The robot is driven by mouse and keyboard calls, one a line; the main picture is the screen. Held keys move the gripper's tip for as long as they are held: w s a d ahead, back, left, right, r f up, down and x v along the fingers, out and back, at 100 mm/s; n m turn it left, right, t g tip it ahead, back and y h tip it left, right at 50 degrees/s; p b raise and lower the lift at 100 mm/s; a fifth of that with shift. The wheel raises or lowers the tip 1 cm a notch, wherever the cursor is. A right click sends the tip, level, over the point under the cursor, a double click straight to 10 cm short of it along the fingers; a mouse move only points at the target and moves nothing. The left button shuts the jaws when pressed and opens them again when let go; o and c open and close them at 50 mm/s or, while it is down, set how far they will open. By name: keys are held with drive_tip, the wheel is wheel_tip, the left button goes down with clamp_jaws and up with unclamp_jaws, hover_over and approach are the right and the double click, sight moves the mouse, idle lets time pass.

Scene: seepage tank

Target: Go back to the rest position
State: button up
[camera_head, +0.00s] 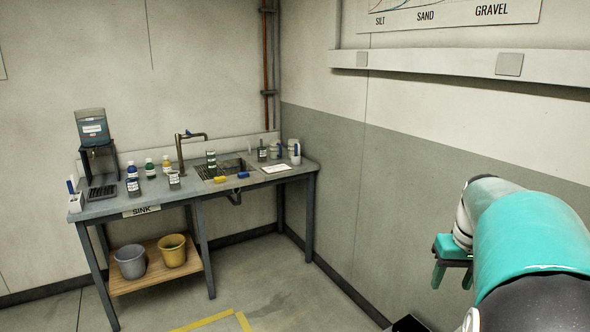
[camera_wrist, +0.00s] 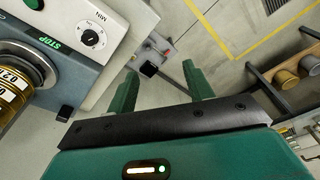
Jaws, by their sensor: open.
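My gripper (camera_head: 453,277) is at the right of the head view, beside my teal arm and in front of the grey-green wall. Its two green fingers point downward. In the wrist view my gripper (camera_wrist: 160,80) shows its two fingers spread apart with nothing between them. The fingertips are over the floor and touch nothing that I can see.
A sink table (camera_head: 110,208) with bottles and a tap stands at the back left, with two buckets on its shelf (camera_head: 150,280). In the wrist view a machine (camera_wrist: 85,60) with a dial and a STOP label is close at left. Yellow tape (camera_wrist: 250,50) marks the floor.

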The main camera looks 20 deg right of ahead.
drive_tip(key=s+a+f+n+t, duration=0.1)
drive_tip(key=s+a+n+t, duration=0.1)
drive_tip(key=a, duration=1.5)
drive_tip(key=s+a+n+t, duration=0.2)
drive_tip(key=a+n, duration=0.1)
drive_tip(key=a, duration=1.4)
drive_tip(key=shift+s+a+f+y, duration=0.25)
drive_tip(key=shift+a+f+y, duration=0.05)
drive_tip(key=shift+a+f, duration=0.1)
drive_tip(key=c, duration=0.3)
drive_tip(key=shift+c, duration=0.2)
drive_tip(key=shift+d, duration=0.15)
